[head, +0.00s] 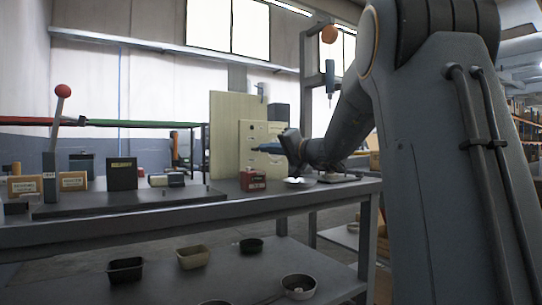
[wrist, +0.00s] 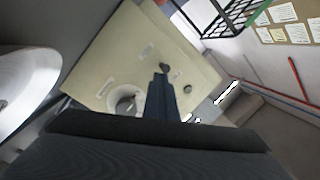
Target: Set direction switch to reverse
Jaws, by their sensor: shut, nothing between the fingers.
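A cream control panel (head: 247,131) stands upright at the right end of the bench. It fills the middle of the wrist view (wrist: 100,62). On it are a small dark knob (wrist: 165,68), a round white dial with a dark pointer (wrist: 125,99) and another dark round knob (wrist: 187,89). The labels are too small to read, so I cannot tell which is the direction switch. My gripper (wrist: 160,78) is shut and empty, its tips just below the small dark knob; I cannot tell whether they touch. In the head view my gripper (head: 258,148) points left at the panel front.
A red box (head: 253,180) and a shiny dish (head: 297,182) are on the bench below my arm. A red-topped lever (head: 61,92), a dark box (head: 121,174) and labelled boxes stand at left. Several pans lie on the lower shelf (head: 225,280).

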